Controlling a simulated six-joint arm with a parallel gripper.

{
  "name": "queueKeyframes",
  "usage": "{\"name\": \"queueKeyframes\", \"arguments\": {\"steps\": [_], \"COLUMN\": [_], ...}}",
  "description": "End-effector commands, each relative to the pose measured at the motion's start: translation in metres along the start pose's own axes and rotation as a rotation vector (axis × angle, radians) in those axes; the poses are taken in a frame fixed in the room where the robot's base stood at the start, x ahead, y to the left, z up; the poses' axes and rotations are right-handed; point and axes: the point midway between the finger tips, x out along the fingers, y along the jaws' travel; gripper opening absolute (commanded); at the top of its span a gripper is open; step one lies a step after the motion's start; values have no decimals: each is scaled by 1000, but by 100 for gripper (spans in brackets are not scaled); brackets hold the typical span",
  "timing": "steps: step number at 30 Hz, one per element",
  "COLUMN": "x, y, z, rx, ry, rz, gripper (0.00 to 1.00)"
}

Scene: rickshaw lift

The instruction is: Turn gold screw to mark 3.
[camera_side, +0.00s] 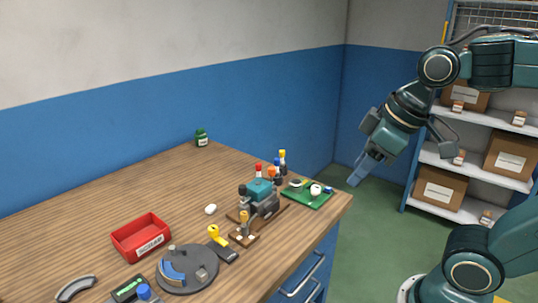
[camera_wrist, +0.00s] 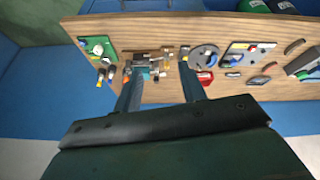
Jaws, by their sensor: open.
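A small gold, upright piece (camera_side: 244,217), likely the gold screw, stands on a little wooden block in front of a teal-topped device (camera_side: 259,190) on the workbench. A gold patch (camera_wrist: 168,51) beside the device shows in the wrist view. The marks are too small to read. My gripper (camera_side: 357,177) is open and empty, in the air to the right of the bench's end, well apart from the screw. In the wrist view, its two fingers (camera_wrist: 160,66) are spread, with the bench far beyond them.
A green board (camera_side: 307,195) with small parts lies at the bench's right end, near several coloured-top pieces. A yellow-headed black tool (camera_side: 225,246), grey round dial (camera_side: 187,270) and red bin (camera_side: 141,237) lie left of the screw. Shelves with boxes stand right.

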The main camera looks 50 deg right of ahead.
Motion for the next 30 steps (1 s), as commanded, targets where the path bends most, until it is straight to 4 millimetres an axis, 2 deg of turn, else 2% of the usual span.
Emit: {"name": "queueKeyframes", "arguments": {"steps": [8,14,23,30], "x": [11,28,65,106], "y": [8,14,19,21], "z": [-54,-90,-142,-177], "rx": [-308,-534,-872,-1141], "ry": [-81,-132,-195,-232], "rz": [-35,-73,-154,-237], "gripper": [41,41,41,41]}}
